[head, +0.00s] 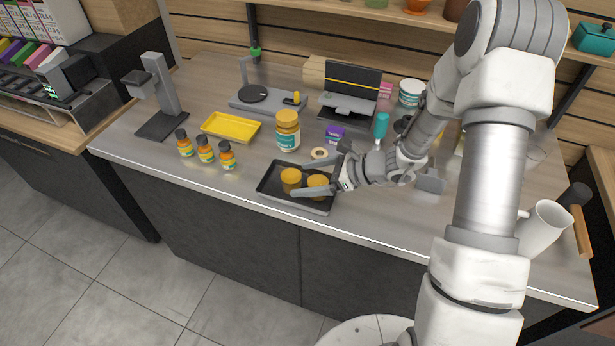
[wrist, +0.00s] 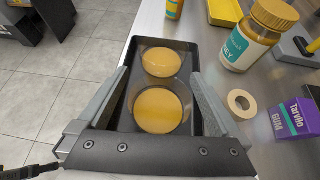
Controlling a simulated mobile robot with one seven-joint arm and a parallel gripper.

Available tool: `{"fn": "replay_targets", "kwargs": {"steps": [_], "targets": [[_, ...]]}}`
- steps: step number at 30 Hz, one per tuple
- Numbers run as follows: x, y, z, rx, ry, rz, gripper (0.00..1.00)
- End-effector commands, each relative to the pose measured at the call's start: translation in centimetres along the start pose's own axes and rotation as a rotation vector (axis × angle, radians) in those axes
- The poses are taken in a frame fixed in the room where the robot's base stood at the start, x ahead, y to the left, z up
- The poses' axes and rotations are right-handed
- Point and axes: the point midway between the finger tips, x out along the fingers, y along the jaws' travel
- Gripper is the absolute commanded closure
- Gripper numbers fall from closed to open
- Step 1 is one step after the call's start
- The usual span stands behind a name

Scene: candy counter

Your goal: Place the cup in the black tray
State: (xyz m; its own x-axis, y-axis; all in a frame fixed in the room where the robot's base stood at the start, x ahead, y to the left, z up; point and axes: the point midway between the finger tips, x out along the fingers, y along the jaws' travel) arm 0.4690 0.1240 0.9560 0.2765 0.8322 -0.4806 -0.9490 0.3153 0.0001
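The black tray (head: 271,183) lies near the counter's front edge. Two amber-filled cups are in it, a farther cup (wrist: 161,62) and a nearer cup (wrist: 158,111) in the wrist view. In the head view they show as a left cup (head: 290,177) and a right cup (head: 318,183). My gripper (head: 305,181) is low over the tray from the right. In the wrist view its fingers (wrist: 160,78) are spread on both sides of the nearer cup, with apparent gaps to its sides.
A honey jar (head: 287,130), a tape roll (head: 319,154) and a purple gum box (head: 335,134) stand behind the tray. Several small orange bottles (head: 206,149) and a yellow tray (head: 231,127) are to the left. A white pitcher (head: 541,230) stands far right.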

Motion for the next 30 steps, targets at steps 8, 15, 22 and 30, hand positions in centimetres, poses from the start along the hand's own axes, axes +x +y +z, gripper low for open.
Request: {"fn": "replay_targets", "kwargs": {"steps": [8, 15, 22, 30], "targets": [[-0.2, 0.0, 0.3, 0.0, 0.0, 0.0, 0.0], [-4.0, -0.2, 0.3, -0.001, 0.001, -0.006, 0.0], [-9.0, -0.1, 0.3, -0.001, 0.001, -0.006, 0.0], [-12.0, 0.0, 0.3, -0.003, 0.002, 0.0, 0.0]]}}
